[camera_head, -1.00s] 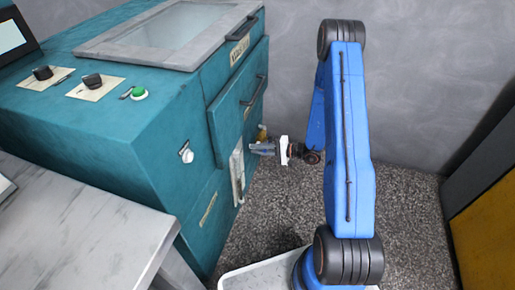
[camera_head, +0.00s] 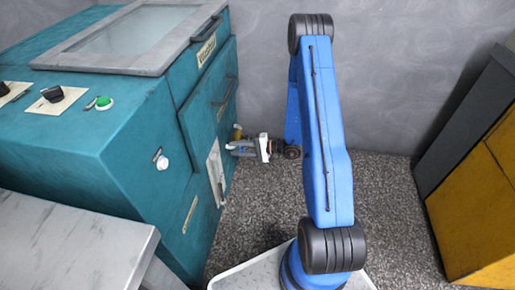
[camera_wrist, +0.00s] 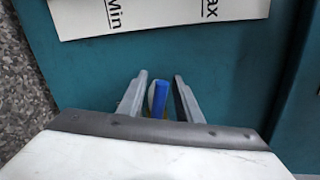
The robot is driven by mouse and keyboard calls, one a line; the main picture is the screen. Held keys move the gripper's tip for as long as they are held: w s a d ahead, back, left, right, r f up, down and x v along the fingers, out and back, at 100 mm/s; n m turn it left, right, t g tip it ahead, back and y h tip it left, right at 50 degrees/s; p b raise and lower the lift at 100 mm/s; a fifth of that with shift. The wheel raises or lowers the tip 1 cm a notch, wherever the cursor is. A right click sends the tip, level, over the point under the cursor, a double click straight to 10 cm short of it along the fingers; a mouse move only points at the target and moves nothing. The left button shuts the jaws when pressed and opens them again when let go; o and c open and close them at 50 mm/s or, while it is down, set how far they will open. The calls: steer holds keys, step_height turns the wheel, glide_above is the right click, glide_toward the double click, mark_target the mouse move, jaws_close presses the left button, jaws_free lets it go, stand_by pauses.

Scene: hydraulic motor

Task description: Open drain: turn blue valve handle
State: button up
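The blue valve handle (camera_wrist: 160,97) shows in the wrist view as a short upright blue bar in front of the teal machine. My gripper (camera_wrist: 160,76) has its two grey fingers apart, one on each side of the handle. Narrow gaps show between the handle and both fingers, so the gripper is open around it. The handle's lower end is hidden by the gripper body. In the head view my gripper (camera_head: 232,148) is at the machine's right side, beside a small brass-coloured fitting (camera_head: 237,131). The handle itself cannot be made out there.
The teal machine (camera_head: 130,140) stands at the left, with a label reading Min and ax (camera_wrist: 155,15) above the handle. A grey table (camera_head: 65,245) is in front of it. A yellow and grey cabinet (camera_head: 480,210) stands at the right. Speckled floor lies between.

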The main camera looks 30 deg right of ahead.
steer(key=v, duration=1.6)
steer(key=c, duration=0.7)
steer(key=a+n+g, duration=0.1)
steer(key=n, duration=0.1)
steer(key=a+r+n+g, duration=0.1)
steer(key=n+g, duration=0.1)
steer(key=a+r+n+g, duration=0.1)
steer(key=a+n+g, duration=0.1)
steer(key=shift+w+r, duration=0.2)
steer(key=shift+w, duration=0.15)
jaws_close()
steer(key=w+r+n+g+h, duration=0.5)
steer(key=w+r+n+h, duration=0.45)
steer(key=r+n, duration=0.35)
steer(key=shift+n, duration=0.6)
steer(key=x, duration=1.5)
steer(key=shift+w+a+f, duration=0.1)
steer(key=shift+w, duration=0.15)
